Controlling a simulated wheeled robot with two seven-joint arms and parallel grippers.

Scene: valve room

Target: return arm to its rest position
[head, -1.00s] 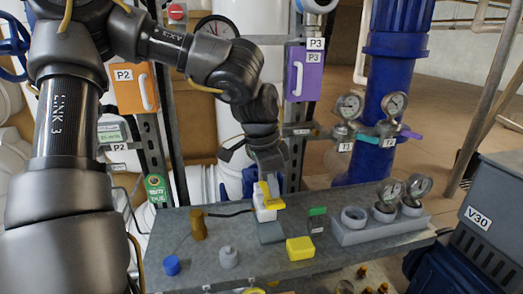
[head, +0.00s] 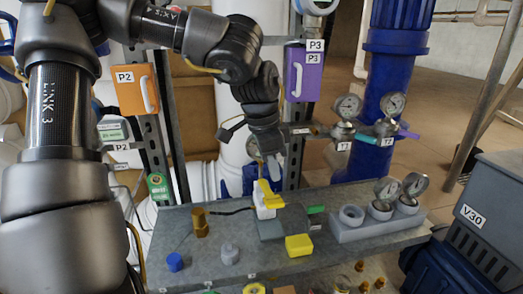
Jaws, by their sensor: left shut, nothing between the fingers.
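My left arm comes in from the left and reaches across the picture. My left gripper (head: 273,168) is shut and empty, its fingers pointing down. It is just above, or in line with, a white and yellow device (head: 267,200) on the grey bench; I cannot tell whether they touch. My right gripper is not in view.
The grey bench (head: 190,265) carries a brass fitting (head: 200,222), a blue cap (head: 175,262), a grey knob (head: 229,254), a yellow block (head: 299,245) and a grey gauge holder (head: 375,228). Behind stand an orange box (head: 130,95), a purple box (head: 302,73) and a blue pipe (head: 385,80).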

